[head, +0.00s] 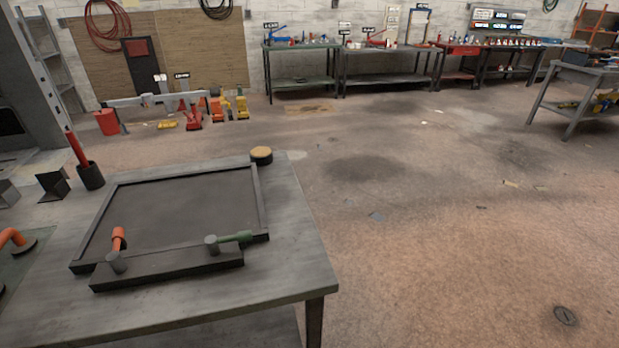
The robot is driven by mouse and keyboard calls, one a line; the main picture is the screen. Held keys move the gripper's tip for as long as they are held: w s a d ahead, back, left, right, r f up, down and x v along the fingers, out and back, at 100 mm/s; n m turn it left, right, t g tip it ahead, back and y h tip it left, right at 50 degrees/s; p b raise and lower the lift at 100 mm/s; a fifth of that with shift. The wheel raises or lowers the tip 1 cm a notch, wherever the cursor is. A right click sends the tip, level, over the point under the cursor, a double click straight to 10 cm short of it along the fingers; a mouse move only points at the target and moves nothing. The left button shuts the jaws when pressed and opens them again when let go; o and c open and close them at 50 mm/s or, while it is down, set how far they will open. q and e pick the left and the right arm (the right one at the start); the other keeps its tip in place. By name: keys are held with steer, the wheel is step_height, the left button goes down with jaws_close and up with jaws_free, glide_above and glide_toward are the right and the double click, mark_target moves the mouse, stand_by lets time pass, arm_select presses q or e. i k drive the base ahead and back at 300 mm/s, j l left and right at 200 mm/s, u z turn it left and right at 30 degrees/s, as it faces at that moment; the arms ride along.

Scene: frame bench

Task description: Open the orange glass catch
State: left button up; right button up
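A dark rectangular frame (259,200) lies flat on a grey bench, around a dark flat panel (175,210). A thick dark bar (170,268) runs along its near edge and carries two catches on short grey posts. The orange catch (119,238) is at the left; its short lever points away from me, over the near edge of the panel. The green catch (236,237) is at the right; its lever points right, along the bar. Neither of my grippers shows in the head view, so nothing is seen touching the catches.
The grey bench (285,265) has bare room right of and before the frame. A round tan-topped tin (261,154) stands at its far corner. A black cup (91,176) holds a red-ended pole at the left. An orange bent handle (13,237) stands far left. The floor right is open.

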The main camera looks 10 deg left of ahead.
mark_target(114, 258)
steer(key=j+u, duration=0.15)
steer(key=u, duration=0.25)
steer(key=k+j+u, duration=0.1)
steer(key=u, duration=0.3)
steer(key=j+u, duration=0.4)
steer(key=i+l, duration=0.05)
steer(key=l, duration=0.05)
